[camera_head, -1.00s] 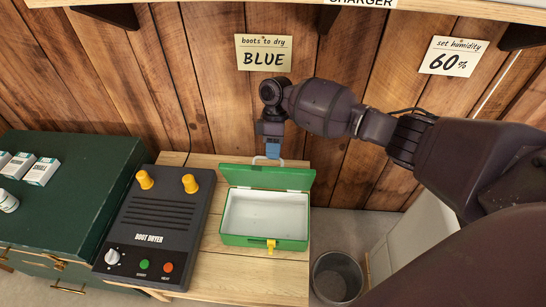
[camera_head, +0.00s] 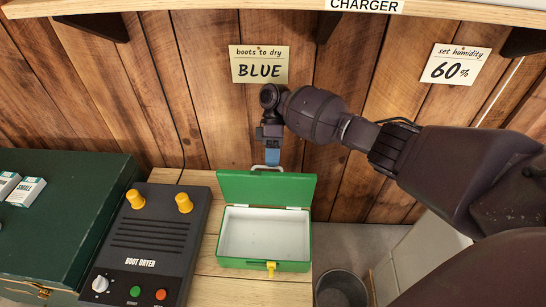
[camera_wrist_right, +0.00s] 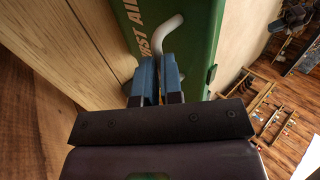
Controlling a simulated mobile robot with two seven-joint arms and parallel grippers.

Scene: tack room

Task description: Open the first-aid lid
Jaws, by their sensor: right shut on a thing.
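The green first-aid box (camera_head: 240,264) sits on the wooden bench, its white interior empty and facing up. Its green lid (camera_head: 266,188) stands raised at the back edge, clear of the opening. A yellow latch (camera_head: 271,269) is on the box's front. My right gripper (camera_head: 271,161) is at the lid's top edge, shut on the pale lid handle (camera_head: 257,168). In the right wrist view, the handle (camera_wrist_right: 163,32) runs between the blue fingers (camera_wrist_right: 158,75), beside lettering on the green lid (camera_wrist_right: 185,12). My left gripper is not in view.
A black boot dryer (camera_head: 150,234) with yellow pegs stands left of the box. A dark bin (camera_head: 340,289) stands at the right. The plank wall (camera_head: 225,130) is close behind the lid.

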